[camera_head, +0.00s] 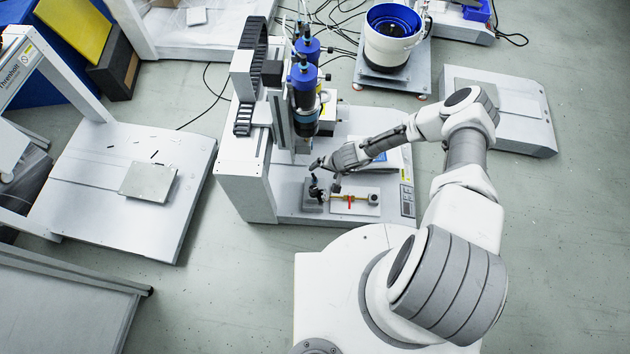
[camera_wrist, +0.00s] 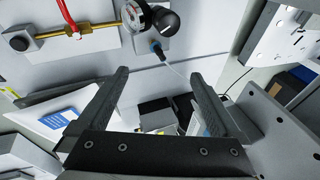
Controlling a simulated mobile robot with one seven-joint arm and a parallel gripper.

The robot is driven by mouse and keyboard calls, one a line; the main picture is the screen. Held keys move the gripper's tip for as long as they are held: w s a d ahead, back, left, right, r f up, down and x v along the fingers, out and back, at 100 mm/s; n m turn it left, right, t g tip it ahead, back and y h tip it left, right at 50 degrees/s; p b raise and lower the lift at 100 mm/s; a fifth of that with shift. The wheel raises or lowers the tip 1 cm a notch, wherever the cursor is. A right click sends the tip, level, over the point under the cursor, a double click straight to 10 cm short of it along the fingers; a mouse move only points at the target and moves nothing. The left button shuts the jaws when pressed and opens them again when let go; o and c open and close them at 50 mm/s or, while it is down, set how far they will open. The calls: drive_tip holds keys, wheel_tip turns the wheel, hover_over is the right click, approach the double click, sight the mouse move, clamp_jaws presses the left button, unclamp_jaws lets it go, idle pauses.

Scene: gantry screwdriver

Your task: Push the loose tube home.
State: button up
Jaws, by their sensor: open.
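My gripper (camera_head: 326,176) is above the machine's front plate, close to a small black regulator (camera_head: 315,191). In the wrist view, my gripper (camera_wrist: 160,73) is open, with its two dark fingers wide apart. The regulator's black knob (camera_wrist: 165,23) and round gauge (camera_wrist: 137,15) show beyond the fingertips. A blue fitting (camera_wrist: 156,46) sticks out below the gauge. I cannot tell how deep the tube sits in the fitting.
A brass pipe (camera_wrist: 52,33) with a red valve handle (camera_wrist: 69,16) lies left of the regulator. The gantry with blue-topped screwdriver units (camera_head: 303,80) stands behind my gripper. A bowl feeder (camera_head: 391,40) is farther back. A white panel with a blue label (camera_wrist: 58,118) is below left.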

drive_tip(key=shift+b+x, duration=0.45)
drive_tip(key=shift+x, duration=0.5)
drive_tip(key=shift+r, duration=0.1)
drive_tip(key=p+v, duration=0.8)
drive_tip(key=v, duration=0.2)
drive_tip(key=shift+d, duration=0.1)
